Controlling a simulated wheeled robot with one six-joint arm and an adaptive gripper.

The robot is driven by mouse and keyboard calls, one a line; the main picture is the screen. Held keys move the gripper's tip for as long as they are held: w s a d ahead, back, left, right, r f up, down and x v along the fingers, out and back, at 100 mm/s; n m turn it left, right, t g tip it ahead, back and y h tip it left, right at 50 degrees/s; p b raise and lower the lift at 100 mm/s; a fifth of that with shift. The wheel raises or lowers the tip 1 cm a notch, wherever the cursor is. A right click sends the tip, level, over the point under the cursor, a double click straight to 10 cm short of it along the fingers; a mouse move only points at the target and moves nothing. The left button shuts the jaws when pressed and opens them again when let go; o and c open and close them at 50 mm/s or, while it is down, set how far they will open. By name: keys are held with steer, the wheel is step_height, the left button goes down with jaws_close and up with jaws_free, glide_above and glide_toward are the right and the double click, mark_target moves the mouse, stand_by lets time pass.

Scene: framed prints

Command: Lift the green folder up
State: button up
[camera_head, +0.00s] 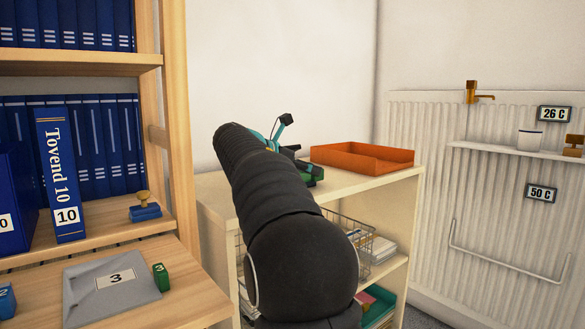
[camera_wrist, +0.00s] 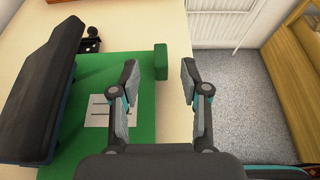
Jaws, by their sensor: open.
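The green folder (camera_wrist: 145,65) lies flat on the light cabinet top in the wrist view, with a white label (camera_wrist: 108,110) on it. My gripper (camera_wrist: 159,82) is open and empty above the folder's right edge. Its left finger is over the folder and its right finger is near the cabinet's edge. In the head view my arm hides most of the folder, and only a little green shows (camera_head: 316,173).
An orange tray (camera_head: 362,157) stands on the cabinet top to the right. Blue binders (camera_head: 60,175) and a grey folder (camera_head: 112,284) are on the wooden shelves at left. A small black item (camera_wrist: 90,42) lies by the folder's far edge. A radiator (camera_wrist: 215,25) is beyond.

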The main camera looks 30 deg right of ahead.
steer(key=shift+x, duration=1.8)
jaws_close()
